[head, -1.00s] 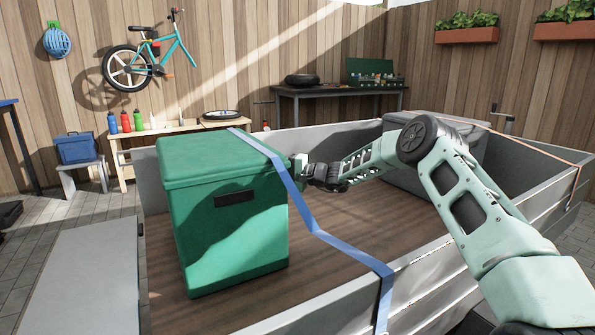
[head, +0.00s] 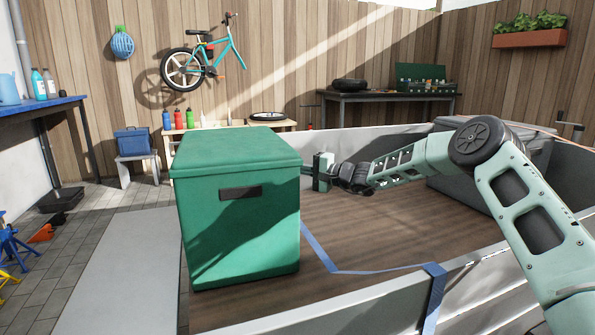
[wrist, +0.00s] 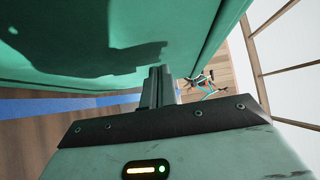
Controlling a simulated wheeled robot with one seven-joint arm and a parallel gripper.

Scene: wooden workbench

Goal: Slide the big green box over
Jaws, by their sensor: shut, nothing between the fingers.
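The big green box (head: 240,225), lidded with a dark handle slot, stands upright on the trailer's wooden bed (head: 375,225), close to its open left end. My gripper (head: 309,171) is shut and empty at the box's right side. In the wrist view its closed fingers (wrist: 158,75) point at the green box wall (wrist: 80,45) and seem to touch it; the exact contact is hard to tell. A blue strap (head: 380,270) lies slack on the bed right of the box and runs over the front side wall. The box's far side is hidden.
A grey ramp or tailgate panel (head: 135,265) lies left of the bed. A grey case (head: 460,190) sits at the bed's right end behind my arm. The bed between is clear apart from the strap. Jack stands (head: 15,245) stand at far left.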

